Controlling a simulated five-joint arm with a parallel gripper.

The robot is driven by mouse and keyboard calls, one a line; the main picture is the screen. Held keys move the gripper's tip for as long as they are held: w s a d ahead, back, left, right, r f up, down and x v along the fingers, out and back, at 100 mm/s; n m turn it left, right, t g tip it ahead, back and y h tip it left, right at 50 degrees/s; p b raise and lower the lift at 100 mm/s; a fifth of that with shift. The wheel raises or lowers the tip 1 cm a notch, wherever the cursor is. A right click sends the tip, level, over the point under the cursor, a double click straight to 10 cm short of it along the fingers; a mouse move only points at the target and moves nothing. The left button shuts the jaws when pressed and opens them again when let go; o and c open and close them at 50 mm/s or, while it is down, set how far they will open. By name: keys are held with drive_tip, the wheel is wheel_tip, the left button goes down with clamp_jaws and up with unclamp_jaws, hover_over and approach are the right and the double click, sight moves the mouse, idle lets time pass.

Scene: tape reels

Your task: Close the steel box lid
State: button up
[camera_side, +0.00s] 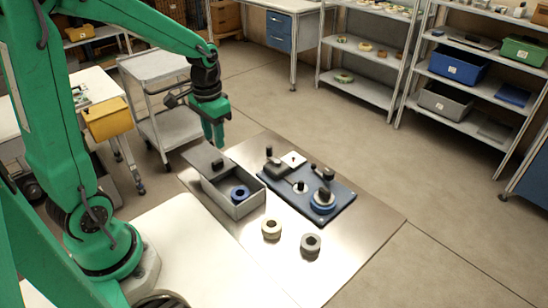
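The grey steel box (247,207) stands on the left part of the metal work surface. Its dark grey lid (202,157), with a black knob (217,163), lies over the far left end, and the near right part of the box is uncovered. A blue reel (240,193) shows inside the opening. My green gripper (214,143) points down above the lid, close over the knob. A small gap seems to separate it from the knob, but I cannot tell the exact height. I cannot tell whether the fingers are open or shut.
A dark blue base plate (345,203) with a reel and black posts lies right of the box. A cream reel (271,229) and a grey reel (310,244) lie in front. A cart (165,70) stands behind left.

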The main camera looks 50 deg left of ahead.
sight(217, 160)
drive_tip(key=shift+f, duration=0.1)
drive_tip(key=shift+f, duration=3.8)
drive_tip(key=shift+c, duration=0.3)
clamp_jaws()
